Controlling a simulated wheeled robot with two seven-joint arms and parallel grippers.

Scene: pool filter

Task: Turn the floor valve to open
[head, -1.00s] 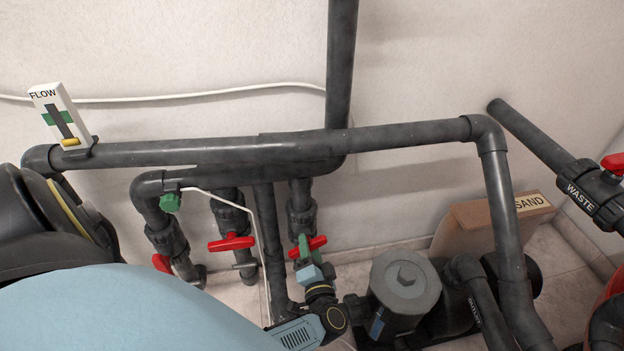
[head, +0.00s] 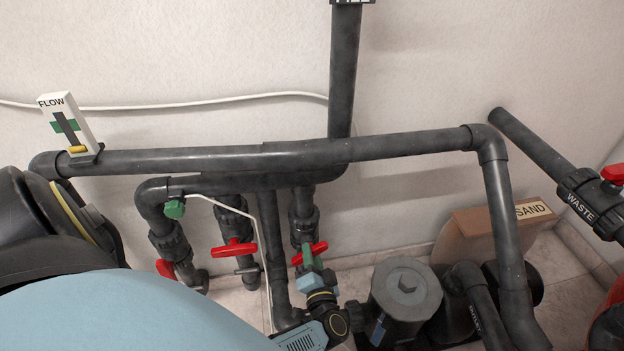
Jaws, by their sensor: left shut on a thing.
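Three vertical pipes at the wall carry valves with red handles: a left handle (head: 165,268), a middle handle (head: 234,248) and a right handle (head: 321,247). No label shows on these valves, so I cannot read which is the floor valve. My left gripper (head: 309,258) reaches up from below and is shut on the right red handle, with its fingers across the middle. That handle lies crosswise to its pipe, tilted up at its right end. My right gripper is not in view.
A pump with a grey lid (head: 405,288) stands just right of my left wrist. A brown SAND box (head: 490,222) is behind it. A WASTE valve (head: 592,195) is at the far right. A long dark pipe (head: 400,146) runs above the valves, with a FLOW gauge (head: 68,124) at left.

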